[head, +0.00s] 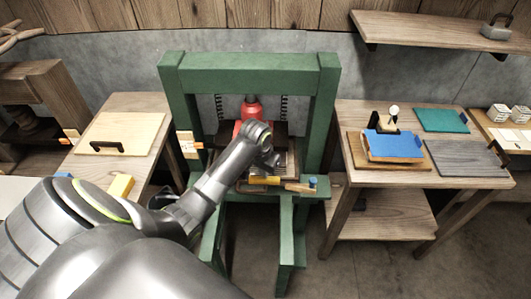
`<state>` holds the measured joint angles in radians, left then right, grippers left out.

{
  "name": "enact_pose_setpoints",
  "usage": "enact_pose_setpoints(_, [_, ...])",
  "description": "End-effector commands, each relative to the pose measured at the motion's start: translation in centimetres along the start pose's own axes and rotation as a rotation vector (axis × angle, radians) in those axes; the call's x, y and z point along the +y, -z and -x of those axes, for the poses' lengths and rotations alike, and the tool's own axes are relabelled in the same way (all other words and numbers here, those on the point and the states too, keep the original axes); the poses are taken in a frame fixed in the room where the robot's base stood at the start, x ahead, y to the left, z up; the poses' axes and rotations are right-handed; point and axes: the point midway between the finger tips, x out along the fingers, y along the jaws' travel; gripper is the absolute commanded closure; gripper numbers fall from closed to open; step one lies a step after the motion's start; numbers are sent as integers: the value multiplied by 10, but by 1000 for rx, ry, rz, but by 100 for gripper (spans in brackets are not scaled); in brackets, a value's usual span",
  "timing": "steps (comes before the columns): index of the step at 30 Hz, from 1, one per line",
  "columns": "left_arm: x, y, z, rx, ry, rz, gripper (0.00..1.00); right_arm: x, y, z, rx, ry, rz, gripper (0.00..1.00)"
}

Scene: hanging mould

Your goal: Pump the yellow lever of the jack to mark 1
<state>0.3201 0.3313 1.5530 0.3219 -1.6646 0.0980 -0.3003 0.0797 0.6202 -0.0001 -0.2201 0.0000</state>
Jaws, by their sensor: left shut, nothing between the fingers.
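A green press frame (250,66) stands in the middle of the head view. A red jack (252,107) sits inside it between two dark springs, its lower part hidden behind my left arm. A yellow bar, which looks like the lever (265,181), lies across the front of the press, low and roughly level. My left gripper (269,163) is shut and empty, just above and behind the yellow bar in the picture; I cannot tell whether they touch. A pale label with orange marks (189,144) is on the left post; its marks are too small to read. My right gripper is not in view.
A blue-topped peg (312,181) stands at the press's front right. The right table (434,189) holds blue, teal and grey boards. The left table (142,104) holds a pale board with a black handle (108,147). Floor is free at right front.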

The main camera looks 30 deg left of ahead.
Motion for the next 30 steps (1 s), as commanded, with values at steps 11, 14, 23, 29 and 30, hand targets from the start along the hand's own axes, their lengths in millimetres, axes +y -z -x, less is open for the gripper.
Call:
enact_pose_setpoints(11, [0,-10,-45,-3,0,1,100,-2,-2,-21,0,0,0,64])
enact_pose_setpoints(14, [0,-12,-56,-4,-1,1,100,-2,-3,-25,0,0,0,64])
enact_pose_setpoints(23, [0,-12,-57,-2,0,0,100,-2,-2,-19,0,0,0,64])
enact_pose_setpoints(29, [0,-6,-30,-1,0,0,100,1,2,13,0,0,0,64])
enact_pose_setpoints(30, [0,-6,-25,-1,0,0,100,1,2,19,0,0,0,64])
